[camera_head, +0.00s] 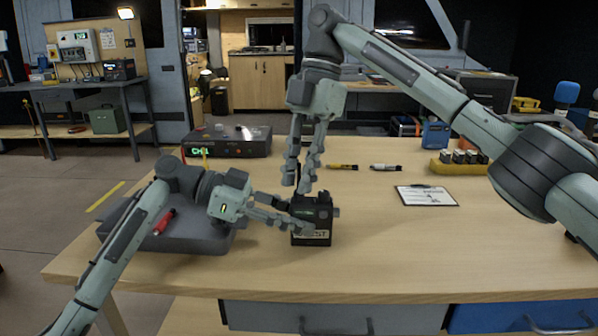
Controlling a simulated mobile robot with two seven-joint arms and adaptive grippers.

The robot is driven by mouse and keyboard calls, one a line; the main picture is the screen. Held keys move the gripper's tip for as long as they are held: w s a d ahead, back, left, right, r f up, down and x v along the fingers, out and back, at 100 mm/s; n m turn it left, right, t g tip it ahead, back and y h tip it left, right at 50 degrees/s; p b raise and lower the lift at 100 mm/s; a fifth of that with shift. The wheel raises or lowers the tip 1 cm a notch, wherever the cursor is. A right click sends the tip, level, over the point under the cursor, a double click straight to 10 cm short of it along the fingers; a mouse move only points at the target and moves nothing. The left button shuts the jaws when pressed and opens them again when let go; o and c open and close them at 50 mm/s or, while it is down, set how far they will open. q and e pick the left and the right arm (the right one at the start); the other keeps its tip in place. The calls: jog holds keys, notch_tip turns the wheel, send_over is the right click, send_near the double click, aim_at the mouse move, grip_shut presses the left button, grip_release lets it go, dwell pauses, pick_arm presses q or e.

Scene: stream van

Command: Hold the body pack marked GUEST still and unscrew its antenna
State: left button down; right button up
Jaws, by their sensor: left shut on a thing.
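The black body pack (324,214) stands upright on the wooden table near the middle, with a pale label on its front that my gripper partly covers. Only the end of the lettering, "ST", reads clearly. My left gripper (297,216) comes in from the left and is shut on the pack's body low down. My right gripper (298,188) points down from above, its fingertips just over the pack's top left. The antenna is mostly hidden by these fingers; a thin dark piece shows between them. I cannot tell whether they are closed on it.
A dark receiver showing "CH1" (230,142) stands behind at left. A grey tray (185,238) with a red item lies under my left arm. Two markers (385,167), a clipboard (427,196) and a yellow holder (458,169) are at right. The front right table is clear.

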jog(key=shift+m+t+y, duration=0.3)
jog(key=shift+m, duration=0.8)
jog(key=m+t, duration=0.1)
jog(key=m, duration=0.3)
jog(key=shift+m+y, duration=0.3)
jog(key=shift+m, duration=0.2)
jog(key=m+t, duration=0.1)
jog(key=m, duration=0.2)
jog(key=m+t, duration=0.1)
jog(key=m, duration=0.3)
